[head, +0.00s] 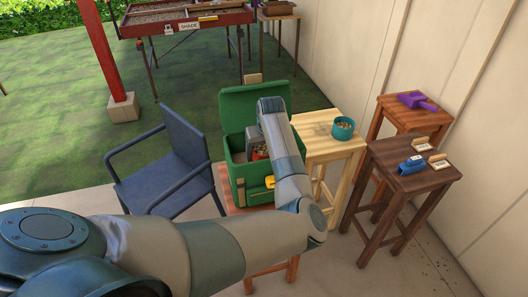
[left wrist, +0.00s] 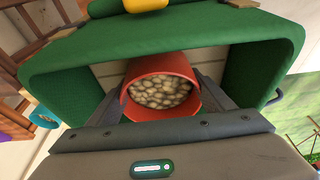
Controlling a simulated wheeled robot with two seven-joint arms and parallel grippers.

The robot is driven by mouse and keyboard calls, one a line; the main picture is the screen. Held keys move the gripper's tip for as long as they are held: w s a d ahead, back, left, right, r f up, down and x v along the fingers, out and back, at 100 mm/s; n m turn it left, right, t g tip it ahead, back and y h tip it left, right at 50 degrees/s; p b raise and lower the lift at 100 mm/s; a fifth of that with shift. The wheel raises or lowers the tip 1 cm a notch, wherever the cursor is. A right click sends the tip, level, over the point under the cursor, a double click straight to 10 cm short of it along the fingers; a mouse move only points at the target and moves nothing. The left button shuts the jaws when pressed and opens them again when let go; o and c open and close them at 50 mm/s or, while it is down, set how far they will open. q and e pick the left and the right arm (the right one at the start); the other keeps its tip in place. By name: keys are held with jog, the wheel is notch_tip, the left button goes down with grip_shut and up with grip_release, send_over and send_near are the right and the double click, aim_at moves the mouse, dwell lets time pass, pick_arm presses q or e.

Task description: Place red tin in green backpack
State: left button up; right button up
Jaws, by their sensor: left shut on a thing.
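The green backpack (head: 240,106) stands open with its lid raised on a reddish-brown stool. The left wrist view shows its green walls (left wrist: 240,27) around the opening, with a yellow buckle at the top. The red tin (left wrist: 160,64), filled with pale beans, is between the two dark fingers of my left gripper (left wrist: 161,88), which is shut on it. In the head view my left gripper (head: 258,148) reaches down into the backpack's opening, and a little of the red tin (head: 260,153) shows there. Whether the tin touches the backpack's floor cannot be told. My right gripper is not in view.
A blue armchair (head: 165,170) stands left of the backpack. A pale stool (head: 322,147) with a teal cup (head: 343,128) is close on its right. Further right are stools with a purple scoop (head: 416,100) and a blue item (head: 411,164). A pale wall closes the right.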

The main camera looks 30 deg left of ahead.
pick_arm(q)
jog(key=o, duration=1.2)
jog(key=b+v, duration=0.3)
jog(key=v, duration=0.9)
jog(key=shift+r, duration=0.15)
jog(key=shift+s, duration=0.1)
